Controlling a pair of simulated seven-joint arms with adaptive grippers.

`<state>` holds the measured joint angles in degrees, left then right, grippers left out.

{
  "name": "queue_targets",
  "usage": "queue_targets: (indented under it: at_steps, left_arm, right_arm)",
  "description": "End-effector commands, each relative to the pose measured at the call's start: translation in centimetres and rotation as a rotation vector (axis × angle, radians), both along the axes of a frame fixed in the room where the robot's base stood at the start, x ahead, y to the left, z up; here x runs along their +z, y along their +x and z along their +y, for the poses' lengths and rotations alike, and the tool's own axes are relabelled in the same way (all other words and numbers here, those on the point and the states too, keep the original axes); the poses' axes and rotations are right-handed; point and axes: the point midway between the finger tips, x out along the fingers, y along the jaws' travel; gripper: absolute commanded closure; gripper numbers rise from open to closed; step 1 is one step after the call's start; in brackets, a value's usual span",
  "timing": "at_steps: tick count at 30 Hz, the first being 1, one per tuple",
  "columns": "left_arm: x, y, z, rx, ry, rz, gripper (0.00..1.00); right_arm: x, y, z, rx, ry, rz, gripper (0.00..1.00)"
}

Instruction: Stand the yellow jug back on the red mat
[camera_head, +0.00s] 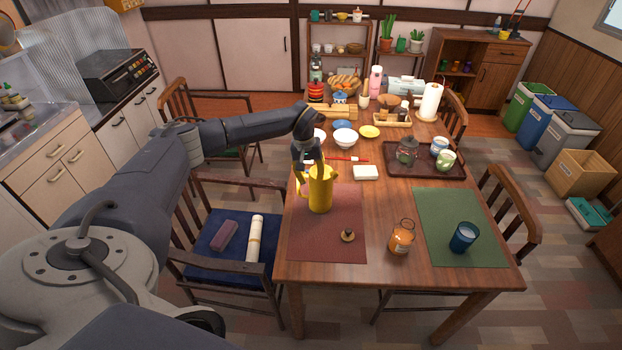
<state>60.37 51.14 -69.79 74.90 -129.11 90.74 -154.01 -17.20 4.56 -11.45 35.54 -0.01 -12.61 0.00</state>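The yellow jug (321,190) is upright at the back part of the red mat (325,241). Its base appears over the mat; I cannot tell whether it touches it or hangs just above. My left gripper (307,167) comes down from above at the jug's upper left, at its handle side. The fingers overlap the handle in the view, and they are too small to show whether they are closed on it. My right gripper is not in view.
A small brown lid-like piece (348,235) lies on the mat's front right. An orange jar (402,238) stands right of the mat, and a blue cup (463,237) on a green mat (440,209). A white dish (366,173) is just behind.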

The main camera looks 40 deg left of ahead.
Motion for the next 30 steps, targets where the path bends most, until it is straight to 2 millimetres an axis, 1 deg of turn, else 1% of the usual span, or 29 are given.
queue_targets:
  at_steps: [12, 18, 24, 30]
  left_arm:
    - [7.1, -0.4, 0.8, 0.001, 0.000, -0.004, 0.73]
    - [9.6, -0.6, 1.1, 0.000, 0.002, -0.003, 0.73]
    - [10.9, -0.7, 1.2, 0.000, 0.001, -0.001, 0.73]
    - [11.2, -0.8, 1.2, 0.000, 0.000, 0.000, 0.73]
  right_arm:
    - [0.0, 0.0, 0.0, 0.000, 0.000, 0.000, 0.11]
    - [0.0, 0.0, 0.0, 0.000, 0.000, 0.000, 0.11]
    - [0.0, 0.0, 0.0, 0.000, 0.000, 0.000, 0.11]
    - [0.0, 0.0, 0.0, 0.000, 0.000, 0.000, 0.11]
